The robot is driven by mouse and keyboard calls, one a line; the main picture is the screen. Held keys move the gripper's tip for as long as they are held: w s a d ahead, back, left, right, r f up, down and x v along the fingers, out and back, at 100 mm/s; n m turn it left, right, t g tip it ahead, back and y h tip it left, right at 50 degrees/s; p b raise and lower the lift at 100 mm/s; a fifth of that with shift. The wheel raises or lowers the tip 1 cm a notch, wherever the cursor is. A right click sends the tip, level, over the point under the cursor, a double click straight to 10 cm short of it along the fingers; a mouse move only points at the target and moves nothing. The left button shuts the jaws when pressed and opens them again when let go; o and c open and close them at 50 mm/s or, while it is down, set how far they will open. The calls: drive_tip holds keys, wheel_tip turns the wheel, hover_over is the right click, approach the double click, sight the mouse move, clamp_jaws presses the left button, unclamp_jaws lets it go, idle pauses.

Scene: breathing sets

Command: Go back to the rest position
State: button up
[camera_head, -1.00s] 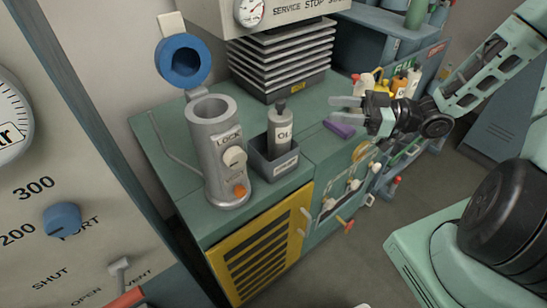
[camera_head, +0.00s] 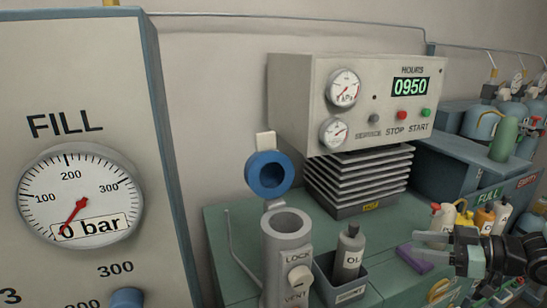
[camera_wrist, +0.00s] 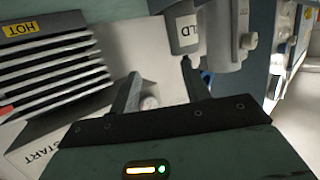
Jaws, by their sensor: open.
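My gripper (camera_head: 446,247) is at the lower right of the head view, with its two pale fingers pointing left over the green bench (camera_head: 225,222). The fingers are apart and nothing shows between them. In the wrist view my gripper (camera_wrist: 162,92) also has its fingers spread. A purple block (camera_head: 415,258) lies on the bench just left of and below the fingertips in the head view. The rest of my arm runs off the right edge.
A grey bottle (camera_head: 349,252) stands in a dark holder beside the grey LOCK/VENT cylinder (camera_head: 287,255) with its blue ring (camera_head: 250,176). The finned compressor (camera_head: 350,100) is behind. Several small bottles (camera_head: 485,218) stand at right. The fill panel (camera_head: 85,120) fills the left.

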drive_tip(key=w+d+f+m+g+h, duration=0.1)
drive_tip(key=w+d+m+h, duration=0.3)
drive_tip(key=h, duration=0.6)
drive_tip(key=s+a+r+m+g+h, duration=0.1)
drive_tip(key=s+a+r+m+g, duration=0.2)
drive_tip(key=s, duration=0.4)
drive_tip(key=s+a+r+m+g+h, duration=0.2)
drive_tip(key=s+a+r+m, duration=0.15)
drive_tip(key=s+a, duration=0.2)
drive_tip(key=s+a+r+n+g+y, duration=0.1)
drive_tip(key=s+a+n+g, duration=0.1)
drive_tip(key=s+a+n, duration=0.5)
drive_tip(key=s+a, duration=0.6)
drive_tip(key=a, duration=0.4)
drive_tip(key=shift+s, duration=0.4)
